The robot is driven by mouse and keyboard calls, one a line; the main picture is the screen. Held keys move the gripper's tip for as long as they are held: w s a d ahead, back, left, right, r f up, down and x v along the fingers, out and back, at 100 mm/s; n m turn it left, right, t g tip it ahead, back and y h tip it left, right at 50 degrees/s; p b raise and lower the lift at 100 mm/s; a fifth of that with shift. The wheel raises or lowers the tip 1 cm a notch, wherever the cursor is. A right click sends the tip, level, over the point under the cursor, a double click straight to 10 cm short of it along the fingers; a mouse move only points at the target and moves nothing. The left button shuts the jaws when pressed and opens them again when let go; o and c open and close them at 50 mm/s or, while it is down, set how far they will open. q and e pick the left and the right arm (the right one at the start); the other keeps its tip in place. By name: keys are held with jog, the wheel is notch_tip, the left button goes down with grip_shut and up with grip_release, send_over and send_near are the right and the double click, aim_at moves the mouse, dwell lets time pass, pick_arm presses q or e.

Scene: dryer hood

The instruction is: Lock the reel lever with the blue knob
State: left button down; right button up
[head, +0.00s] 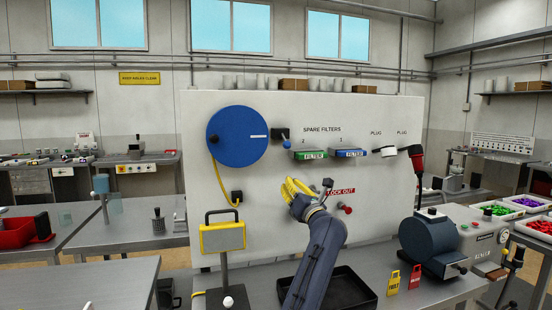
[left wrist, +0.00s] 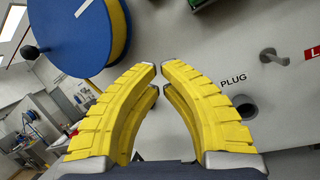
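The large blue reel (head: 237,136) is on the white panel, with a white mark on its right side and a dark knob (head: 214,139) at its left. Just right of the reel is a small dark lever fitting with a blue knob (head: 286,132); its exact lever angle is too small to tell. My left gripper (head: 287,188) is in front of the panel, below and right of the reel. In the left wrist view its yellow fingers (left wrist: 159,70) stand apart with a narrow gap and nothing between them. The reel (left wrist: 75,32) fills that view's upper left. My right gripper is not seen.
Green and blue filters (head: 310,154) sit right of the lever. A red lock-out knob (head: 345,208) is right of my left gripper. A yellow-faced box (head: 222,236) stands left of my arm. A black tray (head: 348,290) and a grey machine (head: 450,240) are at right.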

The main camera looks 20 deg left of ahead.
aim_at(285, 140)
pick_arm(q)
jog(key=shift+w+a+r+n+g+h, duration=0.15)
jog(key=shift+w+a+r+n+h, duration=0.15)
jog(key=shift+r, duration=0.35)
jog(key=shift+w+a+r+n+g+h, duration=0.1)
jog(key=shift+w+r+n+g+h, duration=0.1)
jog(key=shift+r+n, duration=0.3)
jog(key=shift+r, duration=0.1)
jog(key=w+a+r, duration=0.4)
jog(key=w+r, duration=0.1)
jog(key=w, duration=0.1)
jog(key=shift+w+r, duration=0.15)
jog(key=shift+w, duration=0.1)
jog(key=shift+a, duration=0.1)
